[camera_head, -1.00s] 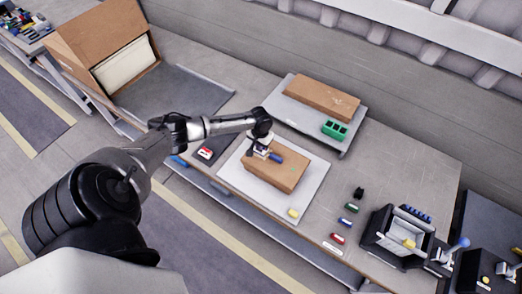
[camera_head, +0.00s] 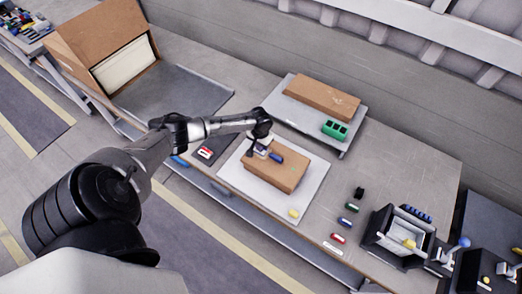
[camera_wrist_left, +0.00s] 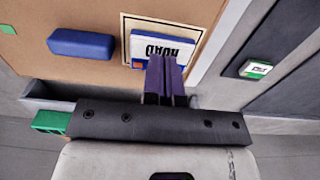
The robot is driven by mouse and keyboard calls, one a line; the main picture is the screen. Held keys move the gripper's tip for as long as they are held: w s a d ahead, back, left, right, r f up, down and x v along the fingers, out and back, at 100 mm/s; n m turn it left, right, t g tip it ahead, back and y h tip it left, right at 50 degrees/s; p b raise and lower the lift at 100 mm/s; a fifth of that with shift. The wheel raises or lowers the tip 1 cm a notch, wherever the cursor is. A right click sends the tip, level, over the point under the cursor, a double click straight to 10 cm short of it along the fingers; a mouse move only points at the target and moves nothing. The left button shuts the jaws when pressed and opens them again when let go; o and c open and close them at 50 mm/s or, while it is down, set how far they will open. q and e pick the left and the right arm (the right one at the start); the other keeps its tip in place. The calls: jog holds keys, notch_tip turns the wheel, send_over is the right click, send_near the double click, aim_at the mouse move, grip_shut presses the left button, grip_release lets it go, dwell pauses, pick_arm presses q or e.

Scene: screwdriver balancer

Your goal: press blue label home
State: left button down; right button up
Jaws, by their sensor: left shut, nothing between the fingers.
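A brown box (camera_head: 277,168) lies on a white board. On its top, in the left wrist view, a blue and white label (camera_wrist_left: 165,47) with upside-down lettering sits inside a cream, dark-outlined rectangle (camera_wrist_left: 128,24). A plain blue block (camera_wrist_left: 82,45) lies beside it on the box; it also shows in the head view (camera_head: 276,158). My left gripper (camera_head: 255,153) is over the box's left end. Its shut, empty fingers (camera_wrist_left: 166,80) overlap the label's lower edge in the wrist view; I cannot tell if they touch it. My right gripper is not in view.
A dark pad with a red and white piece (camera_head: 205,152) lies left of the white board (camera_head: 310,190). A tray behind holds another brown box (camera_head: 322,95) and a green bin (camera_head: 335,130). Several small coloured blocks and a dark holder (camera_head: 398,238) stand to the right.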

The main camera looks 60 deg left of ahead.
pick_arm(q)
jog(key=shift+f, duration=0.4)
jog(key=shift+r, duration=0.1)
dwell(0.4)
notch_tip(320, 180, up, 5)
jog(key=p, duration=0.5)
dwell(0.5)
dwell(0.4)
